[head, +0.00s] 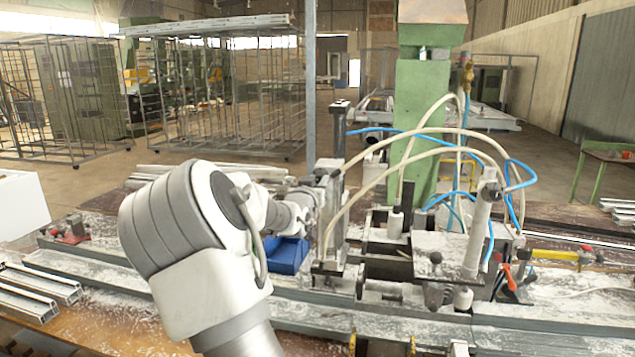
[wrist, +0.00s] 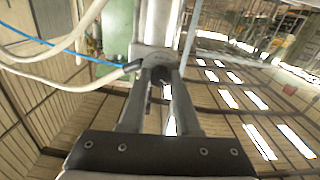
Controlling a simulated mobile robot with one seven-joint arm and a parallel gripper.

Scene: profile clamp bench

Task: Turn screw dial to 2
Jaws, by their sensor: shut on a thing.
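The clamp unit's upright post (head: 330,215) stands at the middle of the bench in the head view. My gripper (head: 318,195) reaches its upper left side, with my arm partly in front.
White hoses (head: 430,135) and blue hoses arch over the clamp unit, close to my gripper's right. A green column (head: 415,120) rises behind. Metal profiles (head: 35,300) lie at left. An orange lever (head: 509,277) stands at right.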

